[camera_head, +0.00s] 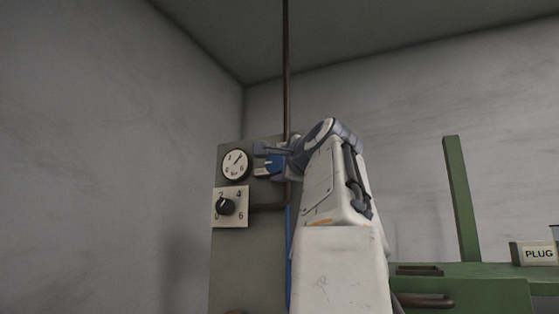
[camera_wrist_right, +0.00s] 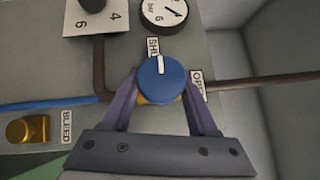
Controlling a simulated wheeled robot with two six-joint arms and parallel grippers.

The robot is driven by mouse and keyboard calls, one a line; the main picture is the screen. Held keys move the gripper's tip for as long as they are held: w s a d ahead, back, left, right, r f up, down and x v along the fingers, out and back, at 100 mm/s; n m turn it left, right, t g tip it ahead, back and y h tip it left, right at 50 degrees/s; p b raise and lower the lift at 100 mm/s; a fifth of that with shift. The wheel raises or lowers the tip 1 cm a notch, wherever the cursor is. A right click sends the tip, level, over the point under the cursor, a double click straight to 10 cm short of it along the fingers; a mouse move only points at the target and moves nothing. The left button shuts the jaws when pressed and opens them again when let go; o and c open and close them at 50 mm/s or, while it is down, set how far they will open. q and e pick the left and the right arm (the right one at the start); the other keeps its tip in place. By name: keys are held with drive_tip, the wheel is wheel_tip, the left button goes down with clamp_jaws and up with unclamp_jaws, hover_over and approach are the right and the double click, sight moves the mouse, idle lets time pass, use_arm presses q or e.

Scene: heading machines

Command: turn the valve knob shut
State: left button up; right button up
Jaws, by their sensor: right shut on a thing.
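The valve knob (camera_wrist_right: 160,80) is round and blue with a white pointer line, and it sits on a grey panel. In the right wrist view its line points up, towards the SHUT label (camera_wrist_right: 153,48). The OPEN label (camera_wrist_right: 197,86) is to its right. My right gripper (camera_wrist_right: 161,92) is shut on the knob, with one finger on each side. In the head view the gripper (camera_head: 270,163) is at the panel's upper right, where my arm hides part of the knob. My left gripper is not in view.
The panel (camera_head: 233,260) carries a bar gauge (camera_head: 235,165) and a black numbered dial (camera_head: 226,206). A brass BLEED fitting (camera_wrist_right: 26,130) sits by a blue pipe (camera_wrist_right: 45,104). A brown pipe (camera_head: 286,70) rises above. A green frame (camera_head: 461,200) and PLUG box (camera_head: 537,253) stand right.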

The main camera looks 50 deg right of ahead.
idle(0.3)
drive_tip(key=o, duration=1.3)
drive_tip(key=shift+s, duration=0.1)
drive_tip(key=shift+s+a+f+b, duration=0.15)
drive_tip(key=shift+s+b, duration=0.15)
drive_tip(key=shift+s, duration=0.05)
drive_tip(key=b+v, duration=0.3)
drive_tip(key=v, duration=0.6)
drive_tip(key=shift+s+a, duration=0.2)
drive_tip(key=shift+a, duration=0.05)
